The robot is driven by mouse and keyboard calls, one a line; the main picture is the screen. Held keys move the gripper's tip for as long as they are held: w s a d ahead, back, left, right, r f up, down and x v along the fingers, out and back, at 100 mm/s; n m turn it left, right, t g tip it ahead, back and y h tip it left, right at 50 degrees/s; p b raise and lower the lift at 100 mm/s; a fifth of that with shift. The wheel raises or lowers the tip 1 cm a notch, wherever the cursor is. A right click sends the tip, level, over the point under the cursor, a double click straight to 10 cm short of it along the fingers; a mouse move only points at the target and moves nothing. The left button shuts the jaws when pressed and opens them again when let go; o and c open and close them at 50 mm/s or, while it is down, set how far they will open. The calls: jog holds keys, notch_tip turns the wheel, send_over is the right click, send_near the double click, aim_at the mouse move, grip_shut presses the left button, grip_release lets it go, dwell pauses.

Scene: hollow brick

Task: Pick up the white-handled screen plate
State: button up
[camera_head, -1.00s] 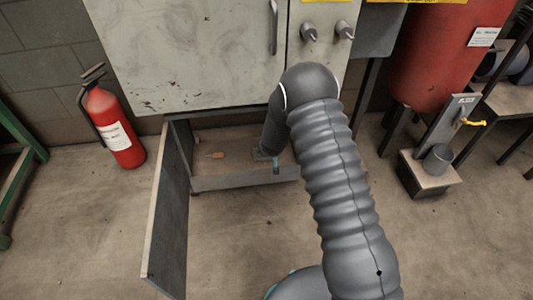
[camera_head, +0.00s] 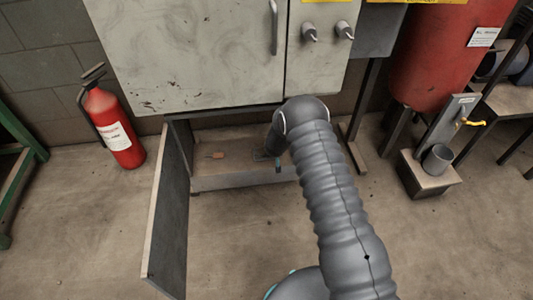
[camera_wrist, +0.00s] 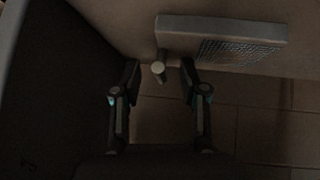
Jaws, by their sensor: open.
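The screen plate (camera_wrist: 220,50) shows in the wrist view as a pale slab with a mesh panel. A short, light round-ended handle (camera_wrist: 159,71) sticks out at its left end. My gripper (camera_wrist: 160,68) is open, with one finger on each side of the handle in the picture. I cannot tell whether either finger touches it. In the head view my gripper (camera_head: 277,163) is low in the open cabinet compartment, partly hidden by my arm. A small dark plate (camera_head: 260,155) lies beside it, probably the same screen plate.
The low compartment (camera_head: 240,183) has its door (camera_head: 167,220) swung open on the left. A small orange-brown object (camera_head: 215,155) lies inside. The grey cabinet (camera_head: 190,60) overhangs it. A fire extinguisher (camera_head: 112,125) stands left.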

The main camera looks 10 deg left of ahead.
jog(key=shift+w+f, duration=0.1)
grip_shut()
dwell(0.4)
